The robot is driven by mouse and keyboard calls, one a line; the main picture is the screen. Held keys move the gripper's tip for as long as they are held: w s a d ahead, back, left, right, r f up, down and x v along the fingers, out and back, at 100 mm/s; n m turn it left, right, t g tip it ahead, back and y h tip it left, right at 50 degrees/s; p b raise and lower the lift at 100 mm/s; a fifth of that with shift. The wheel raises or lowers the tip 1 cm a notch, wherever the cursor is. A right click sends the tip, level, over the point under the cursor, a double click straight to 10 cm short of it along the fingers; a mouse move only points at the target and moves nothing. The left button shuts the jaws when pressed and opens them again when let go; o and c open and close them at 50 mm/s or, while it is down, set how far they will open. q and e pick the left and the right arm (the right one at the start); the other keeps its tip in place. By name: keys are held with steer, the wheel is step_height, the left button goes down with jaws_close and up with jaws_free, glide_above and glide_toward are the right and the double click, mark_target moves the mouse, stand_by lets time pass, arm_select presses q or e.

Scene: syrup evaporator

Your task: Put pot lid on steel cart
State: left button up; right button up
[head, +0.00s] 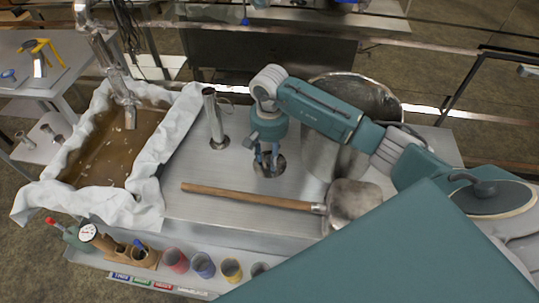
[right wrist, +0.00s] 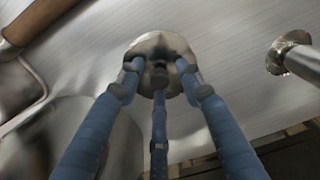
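A small round shiny steel disc, which looks like the pot lid (head: 268,171), lies on the wide brushed-steel top (head: 188,205). I cannot tell whether this top is the steel cart. My right gripper (head: 267,155) points down right over the disc. In the right wrist view its blue fingers (right wrist: 159,78) stand apart over the shiny disc (right wrist: 158,45), with their tips at or just above it. The fingers hide part of the disc, and contact is unclear. My left gripper is not in view.
A big steel pot (head: 325,152) stands right of the gripper, partly behind my arm. A wooden-handled ladle (head: 250,197) lies in front. A short steel pipe (head: 213,118) stands left. A cloth-lined pan (head: 110,140) of brown liquid is farther left. Several cups (head: 203,264) line the front shelf.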

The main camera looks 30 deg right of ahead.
mark_target(269, 157)
step_height(269, 157, up, 12)
steer(key=p, duration=0.5)
steer(key=shift+p, duration=0.4)
